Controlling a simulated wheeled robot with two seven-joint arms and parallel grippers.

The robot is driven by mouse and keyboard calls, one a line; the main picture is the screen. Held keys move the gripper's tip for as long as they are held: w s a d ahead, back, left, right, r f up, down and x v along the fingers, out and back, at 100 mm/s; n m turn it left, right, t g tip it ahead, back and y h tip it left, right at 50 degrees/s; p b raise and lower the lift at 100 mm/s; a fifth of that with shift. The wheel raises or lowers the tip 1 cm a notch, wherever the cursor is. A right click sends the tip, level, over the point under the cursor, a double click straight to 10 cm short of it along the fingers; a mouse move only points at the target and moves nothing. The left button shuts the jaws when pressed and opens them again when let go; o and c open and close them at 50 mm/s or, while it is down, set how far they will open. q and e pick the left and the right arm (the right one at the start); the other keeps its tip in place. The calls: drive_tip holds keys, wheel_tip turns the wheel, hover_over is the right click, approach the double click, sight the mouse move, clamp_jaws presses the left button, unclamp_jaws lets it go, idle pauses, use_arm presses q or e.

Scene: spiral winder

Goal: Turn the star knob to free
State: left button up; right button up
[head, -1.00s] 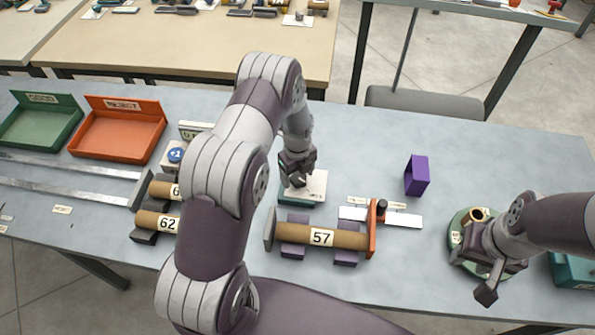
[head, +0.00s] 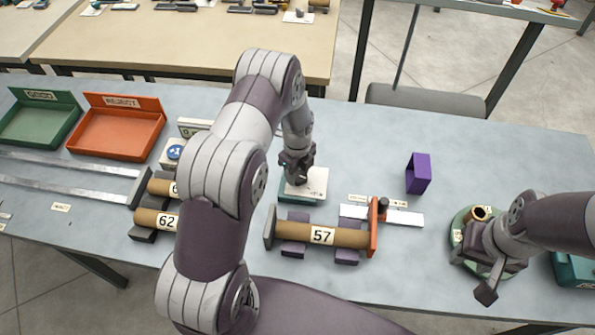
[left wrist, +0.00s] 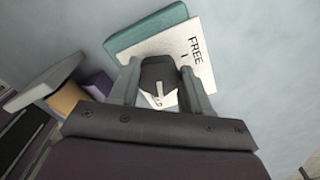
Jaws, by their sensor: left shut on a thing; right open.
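The star knob (left wrist: 158,78) is dark and sits on a teal block with a white plate (head: 317,182). In the left wrist view the plate (left wrist: 190,45) carries the printed word FREE. A light pointer mark shows on the knob between the fingers. My left gripper (head: 297,178) reaches down over the block and is shut on the knob; its fingers (left wrist: 160,90) lie on both sides of it. The fingers hide part of the knob and plate. My right gripper (head: 486,275) is open, low over the round green base (head: 458,238) at the right.
A brown roll marked 57 (head: 345,237) lies on purple supports in front of the block. A purple open box (head: 418,174) stands to the right. Green (head: 40,122) and orange (head: 115,130) trays lie at the left.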

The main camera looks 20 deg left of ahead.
use_arm(q)
drive_tip(key=n+b, duration=0.1)
drive_tip(key=n, duration=0.4)
drive_tip(key=shift+s+n, duration=0.1)
drive_tip(key=shift+n, duration=0.2)
drive_tip(key=n+b, duration=0.1)
drive_tip(key=n, duration=0.4)
drive_tip(key=shift+s, duration=0.1)
drive_tip(key=n, duration=0.3)
drive_tip(key=n+b, duration=0.1)
drive_tip(key=n, duration=0.1)
drive_tip(key=shift+d+r+n, duration=0.15)
drive_tip(key=shift+n, duration=0.25)
drive_tip(key=n, duration=0.4)
drive_tip(key=shift+d+n, duration=0.1)
drive_tip(key=shift+n, duration=0.3)
drive_tip(key=o, duration=0.8)
drive_tip(key=shift+o, duration=1.3)
drive_tip(key=shift+s, duration=0.15)
